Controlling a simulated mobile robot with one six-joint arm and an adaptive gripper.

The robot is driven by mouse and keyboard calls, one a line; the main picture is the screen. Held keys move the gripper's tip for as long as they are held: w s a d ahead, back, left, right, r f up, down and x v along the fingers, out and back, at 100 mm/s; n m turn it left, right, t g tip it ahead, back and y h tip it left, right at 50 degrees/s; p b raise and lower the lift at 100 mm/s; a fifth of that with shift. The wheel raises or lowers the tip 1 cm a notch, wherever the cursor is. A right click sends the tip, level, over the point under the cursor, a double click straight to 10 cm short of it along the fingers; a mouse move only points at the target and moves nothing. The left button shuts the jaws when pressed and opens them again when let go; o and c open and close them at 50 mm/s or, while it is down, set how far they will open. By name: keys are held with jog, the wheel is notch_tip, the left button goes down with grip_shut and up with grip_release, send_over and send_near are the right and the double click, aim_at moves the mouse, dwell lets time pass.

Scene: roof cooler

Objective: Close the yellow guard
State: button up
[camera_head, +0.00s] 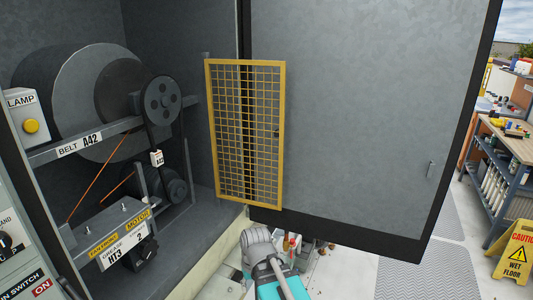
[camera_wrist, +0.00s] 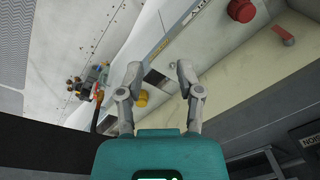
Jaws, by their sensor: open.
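The yellow guard (camera_head: 245,131) is a framed mesh panel in the head view. It stands upright and swung out at the right side of the cabinet opening, in front of the grey door. A small dark latch or knob shows near its right edge. My gripper shows at the bottom of the wrist view (camera_wrist: 160,80), its two fingers apart with nothing between them. In the head view, my arm is below the guard at the bottom centre, apart from it, and the fingertips cannot be made out. The guard is not seen in the wrist view.
A large grey door (camera_head: 365,110) stands open behind the guard. A workbench (camera_head: 505,140) and a wet floor sign (camera_head: 516,252) are at the right.

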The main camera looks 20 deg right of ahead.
jog(key=w+r+y, duration=0.1)
jog(key=w, duration=0.1)
jog(key=w+d+r+m+t+y+p, duration=0.1)
jog(key=w+r, duration=0.1)
jog(key=w+d+r+m+t+y+p, duration=0.1)
jog(key=w, duration=0.1)
jog(key=shift+w+r+y, duration=0.1)
jog(key=shift+r+y, duration=0.25)
jog(key=shift+y, duration=0.05)
grip_shut()
jog(key=w+d+r+m+t+y+p, duration=0.2)
jog(key=w+d+r+m+t+p, duration=0.1)
jog(key=d+r, duration=0.8)
jog(key=w+d+r+m+t+y+p, duration=0.2)
jog(key=w+d+r+m+t+p, duration=0.1)
jog(key=w+d+r+m+t, duration=0.3)
jog(key=w+d+r+t, duration=0.2)
jog(key=d+r+t, duration=0.2)
jog(key=d+r, duration=0.2)
jog(key=shift+w+d+p, duration=0.2)
jog(key=shift+d+p, duration=0.2)
jog(key=shift+d, duration=0.55)
